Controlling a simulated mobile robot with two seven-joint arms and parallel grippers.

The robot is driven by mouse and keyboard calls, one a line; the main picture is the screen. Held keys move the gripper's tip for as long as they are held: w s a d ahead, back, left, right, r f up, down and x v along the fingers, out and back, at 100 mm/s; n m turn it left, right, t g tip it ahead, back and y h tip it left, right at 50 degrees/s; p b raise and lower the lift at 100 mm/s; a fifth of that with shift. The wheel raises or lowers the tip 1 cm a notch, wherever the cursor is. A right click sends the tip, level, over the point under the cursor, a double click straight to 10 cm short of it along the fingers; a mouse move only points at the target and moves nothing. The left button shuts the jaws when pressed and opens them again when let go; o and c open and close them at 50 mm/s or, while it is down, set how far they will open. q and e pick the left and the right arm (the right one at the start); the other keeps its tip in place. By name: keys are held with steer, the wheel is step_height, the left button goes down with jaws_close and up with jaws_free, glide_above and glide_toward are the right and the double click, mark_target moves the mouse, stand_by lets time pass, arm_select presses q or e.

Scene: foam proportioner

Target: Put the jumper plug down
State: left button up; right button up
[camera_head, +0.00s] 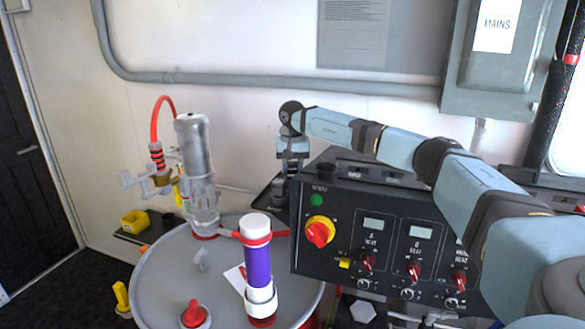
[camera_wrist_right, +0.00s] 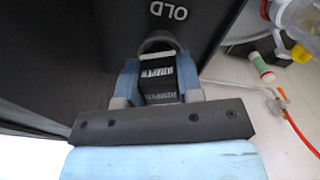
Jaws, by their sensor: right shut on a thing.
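The jumper plug (camera_wrist_right: 158,82) is a black block with white lettering, seen in the right wrist view between the two fingers of my right gripper (camera_wrist_right: 158,88). The gripper is shut on it. Just beyond the plug is a grey ring or rounded rim (camera_wrist_right: 158,44) on a dark surface marked "OLD" (camera_wrist_right: 168,11). I cannot tell whether the plug touches that rim. My left gripper is not in view.
The black control box (camera_head: 330,255) with knobs and displays stands below my right arm. A grey drum (camera_head: 165,285) with a clear pump and a purple-and-white cylinder (camera_head: 257,265) is to its left. A yellow bin (camera_head: 133,222) is further left. A grey mains box (camera_head: 500,70) hangs on the wall.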

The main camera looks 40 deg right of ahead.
mark_target(292, 163)
steer(key=shift+f, duration=0.1)
steer(key=o, duration=0.9)
steer(key=shift+f, duration=0.1)
steer(key=shift+r, duration=0.2)
step_height(292, 163, up, 12)
steer(key=shift+r+b, duration=0.1)
steer(key=shift+b, duration=0.85)
